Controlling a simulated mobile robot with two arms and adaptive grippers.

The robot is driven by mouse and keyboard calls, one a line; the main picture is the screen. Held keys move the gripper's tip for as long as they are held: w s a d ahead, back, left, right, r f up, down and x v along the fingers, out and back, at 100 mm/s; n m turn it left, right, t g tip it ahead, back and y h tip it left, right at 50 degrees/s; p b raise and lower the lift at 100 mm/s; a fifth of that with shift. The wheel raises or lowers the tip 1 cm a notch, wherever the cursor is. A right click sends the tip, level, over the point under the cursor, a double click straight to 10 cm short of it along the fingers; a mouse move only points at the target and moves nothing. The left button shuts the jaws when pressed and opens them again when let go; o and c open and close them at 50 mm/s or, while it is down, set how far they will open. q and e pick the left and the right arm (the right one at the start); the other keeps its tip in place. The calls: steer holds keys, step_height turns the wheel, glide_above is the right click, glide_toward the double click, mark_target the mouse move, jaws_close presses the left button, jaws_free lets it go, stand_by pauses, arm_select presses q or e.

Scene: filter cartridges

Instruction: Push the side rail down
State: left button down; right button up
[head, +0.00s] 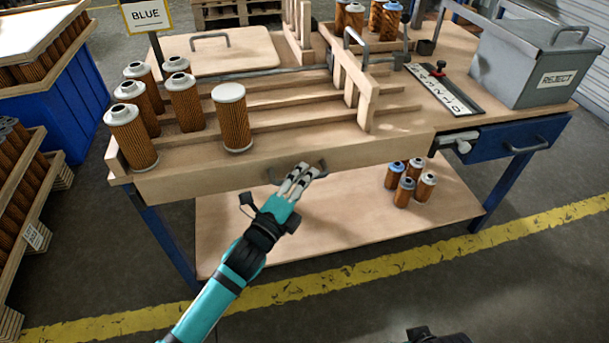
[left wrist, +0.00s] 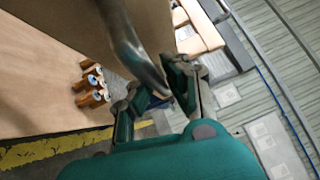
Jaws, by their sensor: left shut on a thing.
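The side rail (head: 215,180) is a long wooden board along the front edge of the bench, standing on edge with a grey handle (head: 322,166) on its outer face. My left gripper (head: 298,178) is at this handle, shut on it. In the left wrist view the grey handle (left wrist: 135,45) runs down between the fingers, close to the wooden rail face (left wrist: 155,18). The fingers hide part of the handle. A dark part (head: 438,335), probably of my right arm, shows at the bottom edge of the head view; its fingers are not visible.
Several white-topped cartridges (head: 229,118) stand on the slatted bench behind the rail. A wooden gate with a handle (head: 352,82) crosses the slats. A grey reject bin (head: 535,65) stands right. Several cartridges (head: 405,182) stand on the lower shelf (head: 300,225). The floor in front is clear.

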arm_select(q)
steer(key=shift+f, duration=0.1)
steer(key=c, duration=1.3)
jaws_free()
steer(key=shift+c, duration=0.2)
steer(key=v, duration=1.2)
